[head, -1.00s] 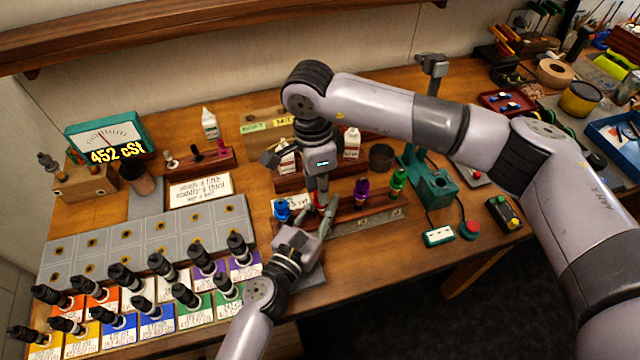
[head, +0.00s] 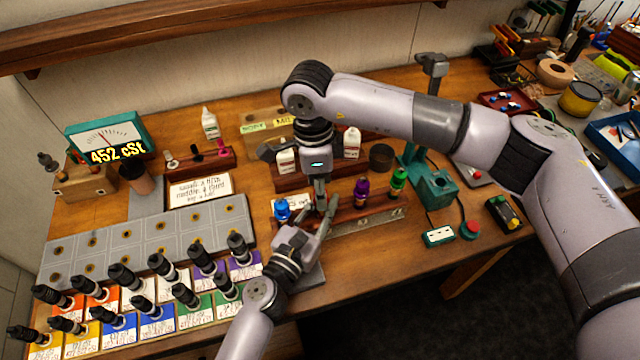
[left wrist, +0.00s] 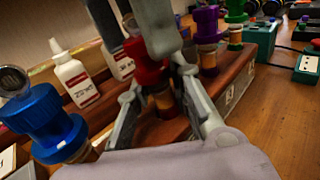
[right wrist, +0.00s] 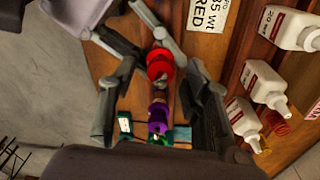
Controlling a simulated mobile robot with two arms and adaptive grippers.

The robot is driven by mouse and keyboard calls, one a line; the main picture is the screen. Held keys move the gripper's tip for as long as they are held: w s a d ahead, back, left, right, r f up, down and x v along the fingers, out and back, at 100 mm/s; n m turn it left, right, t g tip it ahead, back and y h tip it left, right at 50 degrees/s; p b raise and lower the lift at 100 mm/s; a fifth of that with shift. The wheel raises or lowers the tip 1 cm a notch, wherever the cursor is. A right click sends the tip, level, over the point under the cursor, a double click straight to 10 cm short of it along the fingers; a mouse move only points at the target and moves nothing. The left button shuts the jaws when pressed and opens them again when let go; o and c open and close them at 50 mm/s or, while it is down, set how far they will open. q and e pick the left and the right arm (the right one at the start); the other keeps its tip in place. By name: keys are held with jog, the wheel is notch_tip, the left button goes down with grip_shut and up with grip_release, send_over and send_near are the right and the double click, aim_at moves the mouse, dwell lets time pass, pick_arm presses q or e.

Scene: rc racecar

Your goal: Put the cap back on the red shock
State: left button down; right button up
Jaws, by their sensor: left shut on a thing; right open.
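The red shock (left wrist: 148,74) stands in the wooden rack (head: 372,211); its red top also shows in the right wrist view (right wrist: 160,66). In the head view the grippers hide it. My left gripper (head: 320,212) is shut on its body from the front, with a finger on each side in the left wrist view (left wrist: 160,88). My right gripper (head: 321,200) points down over the shock and is open, its fingers apart on either side of the red top in the right wrist view (right wrist: 160,100). I cannot tell whether the red top is a separate cap or how it sits.
Blue (head: 282,210), purple (head: 361,190) and green (head: 398,181) shocks share the rack, close to both grippers. White bottles (head: 352,143) stand behind. A meter (head: 105,137) reads 452 cSt.

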notch_tip(320, 180, up, 12)
jog(key=shift+w+a, duration=0.25)
jog(key=shift+a, duration=0.2)
pick_arm(q)
jog(key=c, duration=1.4)
grip_release()
jog(key=v, duration=1.2)
